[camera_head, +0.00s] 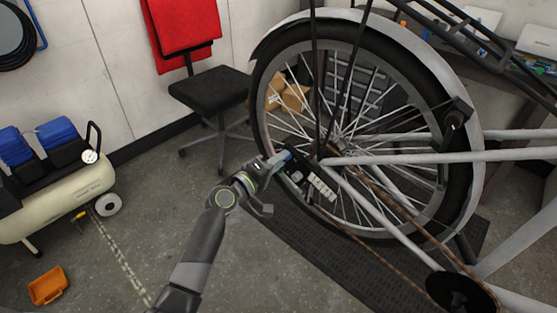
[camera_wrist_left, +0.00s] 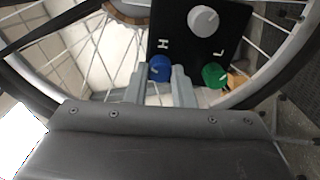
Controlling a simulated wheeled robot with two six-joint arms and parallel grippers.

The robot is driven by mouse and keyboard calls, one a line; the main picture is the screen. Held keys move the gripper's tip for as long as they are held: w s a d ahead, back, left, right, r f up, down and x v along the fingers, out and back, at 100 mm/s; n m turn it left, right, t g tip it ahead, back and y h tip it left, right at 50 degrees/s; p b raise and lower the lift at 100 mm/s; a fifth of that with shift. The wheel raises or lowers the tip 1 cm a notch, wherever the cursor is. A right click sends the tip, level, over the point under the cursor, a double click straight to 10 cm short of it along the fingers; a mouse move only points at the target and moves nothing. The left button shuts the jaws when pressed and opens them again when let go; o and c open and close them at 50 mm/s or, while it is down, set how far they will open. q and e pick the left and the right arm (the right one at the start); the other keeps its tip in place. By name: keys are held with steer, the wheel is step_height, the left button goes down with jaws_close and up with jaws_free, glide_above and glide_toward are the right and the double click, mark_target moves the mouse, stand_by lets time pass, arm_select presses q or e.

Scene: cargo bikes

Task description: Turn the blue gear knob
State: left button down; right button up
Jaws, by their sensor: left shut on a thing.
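The blue gear knob (camera_wrist_left: 159,66) sits at the lower left of a black panel (camera_wrist_left: 180,42) marked H and L in the left wrist view. My left gripper (camera_wrist_left: 160,76) has its two fingers on either side of the blue knob and is shut on it. In the head view my left gripper (camera_head: 282,159) reaches to the hub area of the bike wheel, where a bit of blue shows at the fingertips. The fingers hide part of the knob. My right gripper is not in view.
A white knob (camera_wrist_left: 203,20) and a green knob (camera_wrist_left: 214,75) are on the same panel, the green one just right of my fingers. The wheel (camera_head: 262,100), its spokes and the bike frame (camera_head: 430,158) are close by. A black chair (camera_head: 210,88) stands behind.

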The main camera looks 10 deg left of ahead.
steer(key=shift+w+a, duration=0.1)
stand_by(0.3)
arm_select(q)
steer(key=c, duration=1.2)
jaws_free()
steer(key=shift+c, duration=0.2)
steer(key=b+v, duration=0.1)
steer(key=v, duration=1.6)
steer(key=shift+s+a+b, duration=0.15)
steer(key=shift+s+b, duration=0.1)
steer(key=shift+b, duration=0.1)
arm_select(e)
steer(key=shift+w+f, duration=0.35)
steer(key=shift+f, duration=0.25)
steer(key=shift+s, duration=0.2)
